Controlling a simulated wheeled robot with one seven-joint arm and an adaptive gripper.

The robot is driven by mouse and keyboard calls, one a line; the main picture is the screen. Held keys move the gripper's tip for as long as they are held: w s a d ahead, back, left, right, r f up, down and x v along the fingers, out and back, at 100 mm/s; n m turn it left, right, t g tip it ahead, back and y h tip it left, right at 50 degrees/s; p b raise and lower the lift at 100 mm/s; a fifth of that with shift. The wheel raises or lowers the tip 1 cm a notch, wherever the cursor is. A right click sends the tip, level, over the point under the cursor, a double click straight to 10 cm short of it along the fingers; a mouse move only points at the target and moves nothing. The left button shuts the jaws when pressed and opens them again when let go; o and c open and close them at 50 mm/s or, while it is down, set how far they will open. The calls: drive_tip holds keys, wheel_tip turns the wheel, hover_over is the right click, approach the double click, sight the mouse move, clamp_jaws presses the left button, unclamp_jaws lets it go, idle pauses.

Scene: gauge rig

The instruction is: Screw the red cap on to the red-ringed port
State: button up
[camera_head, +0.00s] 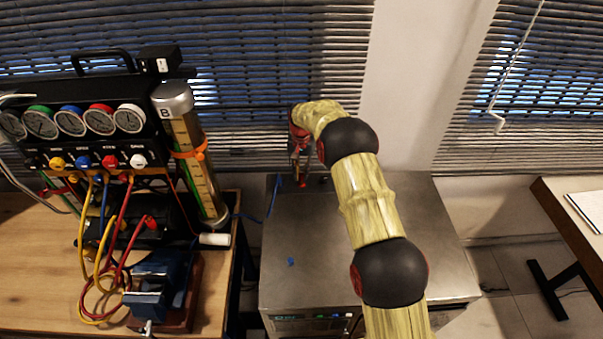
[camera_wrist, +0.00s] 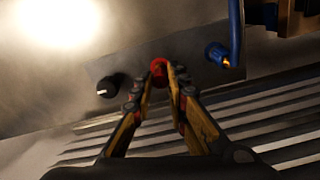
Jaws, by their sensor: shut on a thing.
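My gripper (camera_head: 300,172) reaches down at the back of the metal cabinet top. In the wrist view its fingertips (camera_wrist: 161,76) are shut on the red cap (camera_wrist: 159,66), which shows as a small round red piece between them. In the head view a bit of red (camera_head: 302,184) shows just under the fingertips. The cap is over a grey plate (camera_wrist: 190,78) that bears fittings. The red-ringed port cannot be made out apart from the cap, and I cannot tell whether the cap touches it or sits on its thread.
A black knob (camera_wrist: 108,88) and a blue hose fitting (camera_wrist: 218,54) flank the cap. A gauge manifold (camera_head: 80,120) and hoses stand on the wooden bench. Window blinds (camera_head: 270,70) are close behind.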

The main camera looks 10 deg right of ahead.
drive_tip(key=shift+f, duration=0.15)
drive_tip(key=shift+f, duration=0.35)
drive_tip(key=shift+f+b, duration=0.5)
drive_tip(key=shift+f, duration=0.3)
idle(0.7)
drive_tip(key=m, duration=0.5)
idle(0.4)
drive_tip(key=m, duration=0.5)
drive_tip(key=shift+p, duration=0.3)
